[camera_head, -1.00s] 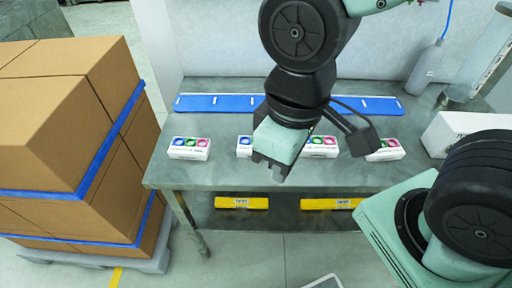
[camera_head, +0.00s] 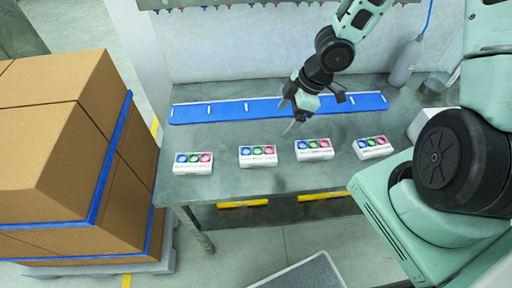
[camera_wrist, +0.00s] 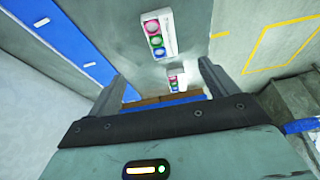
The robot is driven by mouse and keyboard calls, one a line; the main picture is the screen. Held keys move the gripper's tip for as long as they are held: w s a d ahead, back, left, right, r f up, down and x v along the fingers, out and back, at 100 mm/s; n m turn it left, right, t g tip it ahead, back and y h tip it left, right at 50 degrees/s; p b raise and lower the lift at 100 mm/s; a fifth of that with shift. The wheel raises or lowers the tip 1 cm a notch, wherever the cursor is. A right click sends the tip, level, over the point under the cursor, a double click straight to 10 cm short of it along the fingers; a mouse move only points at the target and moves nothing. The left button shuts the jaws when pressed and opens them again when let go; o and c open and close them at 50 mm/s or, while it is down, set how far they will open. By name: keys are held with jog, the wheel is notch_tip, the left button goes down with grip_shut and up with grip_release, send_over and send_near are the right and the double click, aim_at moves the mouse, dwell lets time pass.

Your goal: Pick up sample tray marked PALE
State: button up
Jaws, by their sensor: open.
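Several white sample trays, each with blue, green and pink round spots on top, stand in a row on the grey table: far left (camera_head: 193,168), centre left (camera_head: 258,160), centre right (camera_head: 314,154) and far right (camera_head: 373,151). Their front lettering is too small to read, so I cannot tell which is marked PALE. My gripper (camera_head: 295,123) is open and empty, above the table behind the two centre trays. In the wrist view, my gripper (camera_wrist: 160,88) has its fingers apart. A nearer tray (camera_wrist: 157,37) and a farther one (camera_wrist: 174,82) show beyond them.
A blue strip (camera_head: 225,109) with white marks runs along the table's (camera_head: 235,185) back. Stacked cardboard boxes (camera_head: 60,150) stand at the left. A grey bottle (camera_head: 405,62) and a white box (camera_head: 424,122) are at the right. Yellow bars (camera_head: 325,195) lie on the lower shelf.

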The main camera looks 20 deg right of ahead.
jog(key=b, duration=0.8)
send_near(258, 154)
jog(key=f, duration=0.2)
jog(key=shift+w+a+f, duration=0.15)
jog(key=shift+w+f, duration=0.15)
jog(key=shift+f, duration=0.1)
jog(key=shift+a+b+x, duration=0.15)
jog(key=shift+b+x, duration=0.1)
jog(key=shift+x, duration=1)
jog(key=shift+a+b+x, duration=0.15)
jog(key=shift+b+x, duration=0.05)
jog(key=shift+x, duration=1)
jog(key=shift+a+f, duration=0.15)
jog(key=shift+f, duration=0.25)
jog(key=c, duration=1.1)
